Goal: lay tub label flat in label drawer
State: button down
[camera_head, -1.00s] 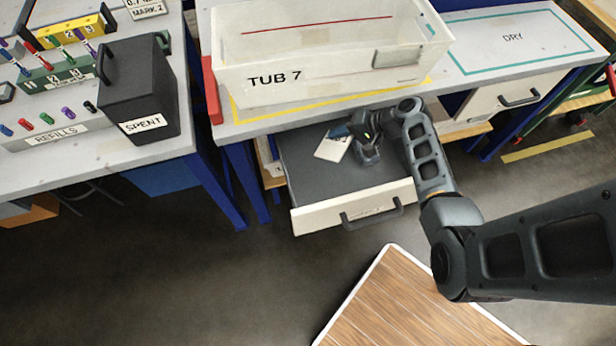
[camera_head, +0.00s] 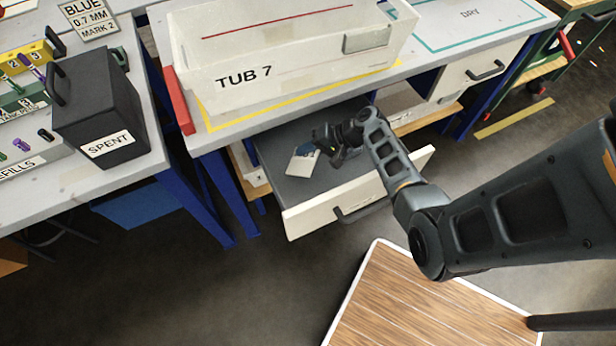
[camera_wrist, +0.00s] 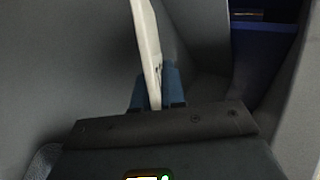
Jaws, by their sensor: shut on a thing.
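The tub label is a white card (camera_head: 302,163) with dark print, seen in the head view inside the open label drawer (camera_head: 305,216). It looks tilted there. In the wrist view the label (camera_wrist: 148,45) is nearly edge-on, standing up from between the blue fingertips. My gripper (camera_head: 316,148) is shut on one edge of the label, inside the drawer's opening; the fingertips show in the wrist view (camera_wrist: 155,92). Whether the label touches the grey drawer floor cannot be told. My wrist and forearm hide the drawer's right part.
The white tub (camera_head: 290,50) marked TUB 7 stands on the bench above the drawer. A black SPENT box (camera_head: 98,105) is on the left bench. A closed drawer (camera_head: 487,72) is to the right. A wood-topped surface (camera_head: 420,305) is in the foreground.

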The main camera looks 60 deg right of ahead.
jog(key=shift+f+b, duration=0.6)
jog(key=shift+f, duration=0.45)
jog(key=c, duration=1.4)
grip_release()
jog(key=p+v, duration=0.4)
jog(key=v, duration=0.3)
jog(key=shift+w, duration=0.1)
jog(key=shift+s+d+r+p, duration=0.15)
jog(key=shift+s+r+p, duration=0.2)
jog(key=shift+s+p, duration=0.15)
jog(key=r, duration=0.2)
jog(key=s+r+p, duration=0.1)
jog(key=r, duration=0.2)
jog(key=s+d+r+p, duration=0.1)
jog(key=r, duration=0.2)
